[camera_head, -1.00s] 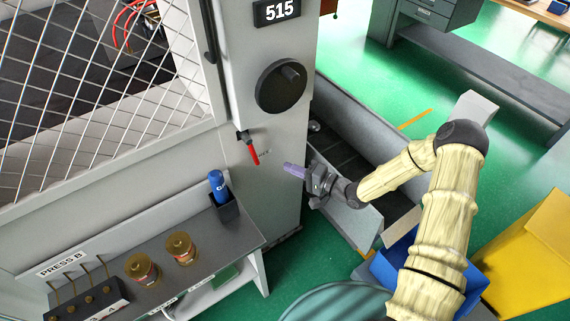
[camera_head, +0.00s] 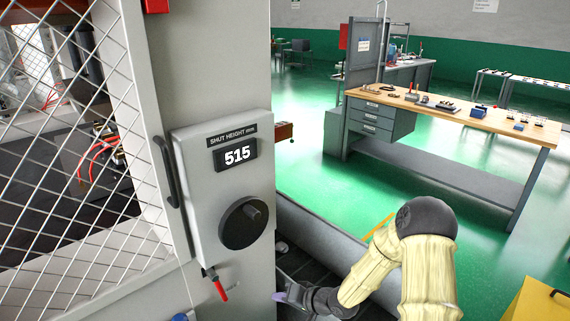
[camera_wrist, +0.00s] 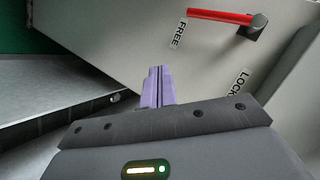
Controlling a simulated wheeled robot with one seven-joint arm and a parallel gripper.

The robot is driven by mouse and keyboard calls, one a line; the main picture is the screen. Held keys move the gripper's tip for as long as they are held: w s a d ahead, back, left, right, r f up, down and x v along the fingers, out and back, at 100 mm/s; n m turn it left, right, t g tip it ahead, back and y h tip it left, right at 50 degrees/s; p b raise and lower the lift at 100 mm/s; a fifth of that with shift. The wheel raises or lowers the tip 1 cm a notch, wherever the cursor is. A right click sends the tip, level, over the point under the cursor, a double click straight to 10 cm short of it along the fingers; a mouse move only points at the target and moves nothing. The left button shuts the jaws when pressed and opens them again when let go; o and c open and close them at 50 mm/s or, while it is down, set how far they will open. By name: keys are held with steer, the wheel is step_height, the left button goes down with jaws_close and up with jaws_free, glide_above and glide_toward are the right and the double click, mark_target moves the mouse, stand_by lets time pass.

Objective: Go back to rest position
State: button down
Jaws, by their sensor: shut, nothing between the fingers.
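My gripper (camera_head: 281,294) is low in the head view, just right of the grey machine column. In the wrist view its purple fingers (camera_wrist: 158,88) are pressed together with nothing between them. They point at the grey machine panel. The gripper is apart from the lever (camera_head: 221,290), which hangs tilted below the black handwheel (camera_head: 243,223) in the head view.
A mesh guard (camera_head: 75,150) stands at the left. The display (camera_head: 235,154) reads 515. A grey-walled trough (camera_head: 325,235) runs beside my arm. A wooden-topped workbench (camera_head: 450,112) stands farther back. The green floor (camera_head: 310,180) between is clear. A yellow box (camera_head: 540,302) is at the lower right.

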steer(key=s+d+r+n+h+p, duration=0.1)
steer(key=s+d+r+h, duration=0.25)
steer(key=d+r, duration=0.2)
steer(key=s+d+r+h+p, duration=0.1)
steer(key=s+d+r+h, duration=0.1)
steer(key=d+r+h, duration=0.4)
steer(key=s+d+r+g+p, duration=0.1)
steer(key=s+d+r, duration=0.1)
steer(key=s+r, duration=0.2)
steer(key=s+d+r+g+p, duration=0.1)
steer(key=s+d+r+g, duration=0.1)
steer(key=s, duration=0.8)
step_height(320, 180, up, 2)
steer(key=shift+d+r+h, duration=0.2)
steer(key=shift+d+h, duration=0.15)
steer(key=shift+d, duration=0.15)
steer(key=shift+s+a, duration=0.1)
steer(key=shift+s, duration=0.05)
steer(key=c, duration=2.1)
jaws_free()
